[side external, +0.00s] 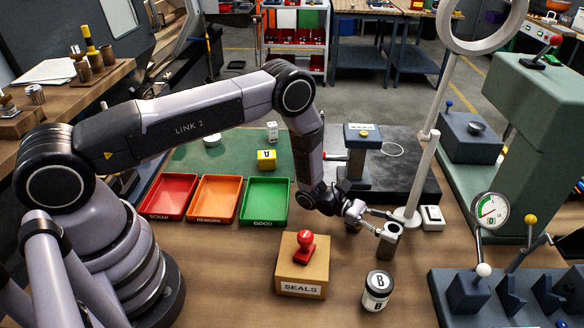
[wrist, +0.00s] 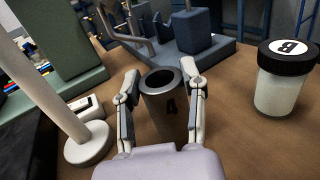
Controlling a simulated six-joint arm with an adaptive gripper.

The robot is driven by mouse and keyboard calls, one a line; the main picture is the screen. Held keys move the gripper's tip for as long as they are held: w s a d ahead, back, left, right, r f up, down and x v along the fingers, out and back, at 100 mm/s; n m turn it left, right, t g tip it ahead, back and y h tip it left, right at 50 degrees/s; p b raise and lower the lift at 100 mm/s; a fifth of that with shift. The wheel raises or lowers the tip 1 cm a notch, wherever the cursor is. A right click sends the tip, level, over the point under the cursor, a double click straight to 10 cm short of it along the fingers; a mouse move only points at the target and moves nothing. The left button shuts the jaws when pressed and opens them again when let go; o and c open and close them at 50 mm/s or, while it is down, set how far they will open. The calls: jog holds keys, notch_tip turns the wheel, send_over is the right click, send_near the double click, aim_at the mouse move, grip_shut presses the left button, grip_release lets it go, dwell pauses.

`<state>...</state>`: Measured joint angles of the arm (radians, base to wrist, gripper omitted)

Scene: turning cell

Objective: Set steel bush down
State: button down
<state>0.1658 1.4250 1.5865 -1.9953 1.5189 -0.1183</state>
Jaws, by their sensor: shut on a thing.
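The steel bush (side external: 388,243) is a dark grey hollow cylinder at the right of centre in the side external view. It stands upright between the fingers of my gripper (side external: 384,229), which is shut on it.
A jar marked B (side external: 377,290) stands in front of the bush. The SEALS box (side external: 303,270) with a red stamp is to the left. A white post on a round base (side external: 406,216) and a small white block (side external: 432,217) are close behind. A dark fixture (side external: 500,296) is to the right.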

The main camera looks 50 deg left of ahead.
jog(key=c, duration=0.6)
grip_release()
jog(key=shift+r, duration=0.15)
jog(key=v, duration=1.2)
